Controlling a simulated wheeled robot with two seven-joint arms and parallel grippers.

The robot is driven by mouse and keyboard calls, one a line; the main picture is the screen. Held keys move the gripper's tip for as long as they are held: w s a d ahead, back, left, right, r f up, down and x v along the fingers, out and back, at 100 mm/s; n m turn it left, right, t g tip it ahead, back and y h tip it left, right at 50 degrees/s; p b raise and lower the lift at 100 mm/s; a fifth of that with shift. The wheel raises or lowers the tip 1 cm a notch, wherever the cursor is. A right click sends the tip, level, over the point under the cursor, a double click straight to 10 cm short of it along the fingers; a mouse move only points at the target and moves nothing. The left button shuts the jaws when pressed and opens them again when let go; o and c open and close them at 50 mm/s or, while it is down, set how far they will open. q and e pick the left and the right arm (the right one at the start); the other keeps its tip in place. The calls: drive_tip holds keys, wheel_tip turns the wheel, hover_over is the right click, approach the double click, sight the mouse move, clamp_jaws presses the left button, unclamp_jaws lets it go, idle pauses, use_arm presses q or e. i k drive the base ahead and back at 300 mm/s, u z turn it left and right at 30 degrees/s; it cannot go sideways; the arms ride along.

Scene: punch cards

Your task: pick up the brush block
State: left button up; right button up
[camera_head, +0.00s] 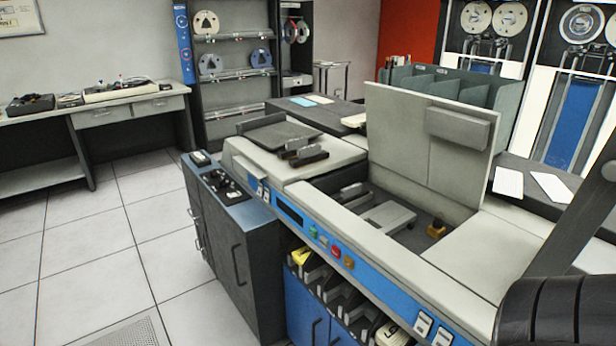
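A grey machine (470,258) with a blue front strip stands in the middle, its lid (400,135) raised upright. Inside its open bay lie a flat light-grey block (388,217), a darker grey part (350,192) to its left and a small yellow-brown block (436,229) to its right. I cannot tell for certain which of these is the brush block. All three sit low in the bay, and no gripper touches them. Part of my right arm shows at the lower right, but its gripper is outside the picture. My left gripper is not in view.
The raised lid closes off the bay's back. A dark cabinet (236,255) stands at the machine's left end. Shelves below the front hold several small items, including a yellow one (301,257). White cards (508,182) lie at the right. The tiled floor (120,250) at the left is clear.

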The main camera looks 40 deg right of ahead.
sight(352, 194)
drive_tip(key=i, duration=1.35)
drive_tip(key=z, duration=0.4)
